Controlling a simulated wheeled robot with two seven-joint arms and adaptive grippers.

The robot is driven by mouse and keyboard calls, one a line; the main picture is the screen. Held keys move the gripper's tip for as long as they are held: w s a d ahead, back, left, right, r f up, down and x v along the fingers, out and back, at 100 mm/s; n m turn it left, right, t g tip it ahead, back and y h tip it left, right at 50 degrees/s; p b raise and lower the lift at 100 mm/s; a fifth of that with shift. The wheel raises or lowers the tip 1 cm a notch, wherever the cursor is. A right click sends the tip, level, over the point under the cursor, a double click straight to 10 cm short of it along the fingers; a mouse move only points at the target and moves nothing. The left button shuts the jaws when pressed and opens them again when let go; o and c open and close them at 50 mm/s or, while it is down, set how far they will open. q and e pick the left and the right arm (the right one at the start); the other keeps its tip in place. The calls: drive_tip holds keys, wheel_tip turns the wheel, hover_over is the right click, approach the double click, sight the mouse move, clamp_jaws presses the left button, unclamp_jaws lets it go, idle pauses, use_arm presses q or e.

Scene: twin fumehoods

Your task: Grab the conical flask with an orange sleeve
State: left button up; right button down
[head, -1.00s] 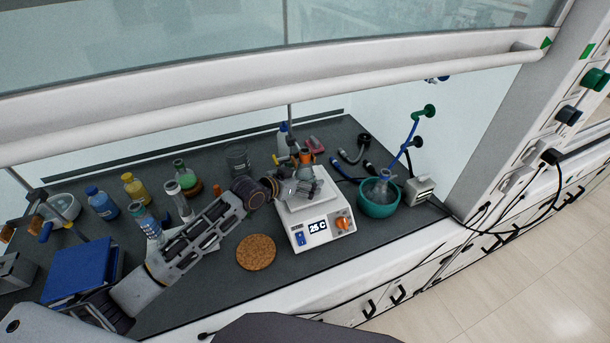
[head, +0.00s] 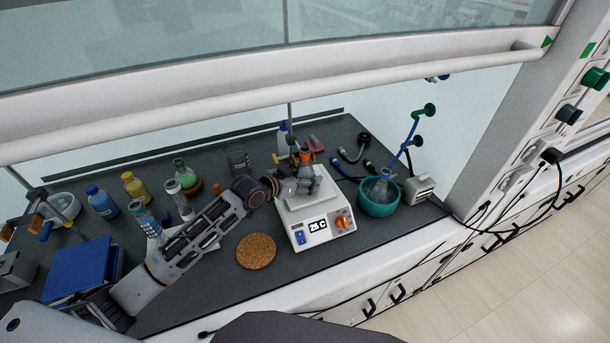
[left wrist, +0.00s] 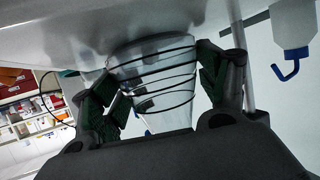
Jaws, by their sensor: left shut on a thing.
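My left gripper (head: 304,184) is over the top plate of the white hotplate (head: 322,246), which reads 25 C. In the left wrist view its two fingers (left wrist: 160,84) are shut on a clear conical flask (left wrist: 155,62) ringed with thin black bands. That view appears upside down, and the flask widens towards the white plate surface. I cannot tell whether its base touches the plate. An orange sleeve (head: 306,156) shows just beyond the gripper in the head view; the gripper hides most of the flask there. My right gripper is not in view.
A teal bowl (head: 379,209) with a flask in it stands right of the hotplate. A cork ring (head: 256,252) lies to the left in front. Several bottles, including a blue one (head: 102,204), stand at left. A metal rod (head: 290,117) rises behind the hotplate. The raised sash (head: 250,107) crosses above.

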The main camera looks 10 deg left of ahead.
use_arm(q)
drive_tip(key=shift+r, duration=0.15)
drive_tip(key=shift+r+p, duration=0.1)
drive_tip(key=shift+p, duration=0.35)
drive_tip(key=shift+s+d+p, duration=0.4)
drive_tip(key=shift+s+p, duration=0.05)
drive_tip(key=s+d+p, duration=0.1)
drive_tip(key=s+d, duration=0.1)
drive_tip(key=s, duration=0.1)
drive_tip(key=s+d+p, duration=0.1)
drive_tip(key=shift+s+p, duration=0.25)
drive_tip(key=shift+p, duration=0.05)
drive_tip(key=s+d, duration=0.3)
drive_tip(key=s, duration=0.2)
drive_tip(key=s+d, duration=0.2)
drive_tip(key=s, duration=0.1)
drive_tip(key=shift+s+d, duration=0.15)
drive_tip(key=shift+d, duration=0.15)
drive_tip(key=shift+s+d, duration=0.35)
drive_tip(key=shift+s, duration=0.25)
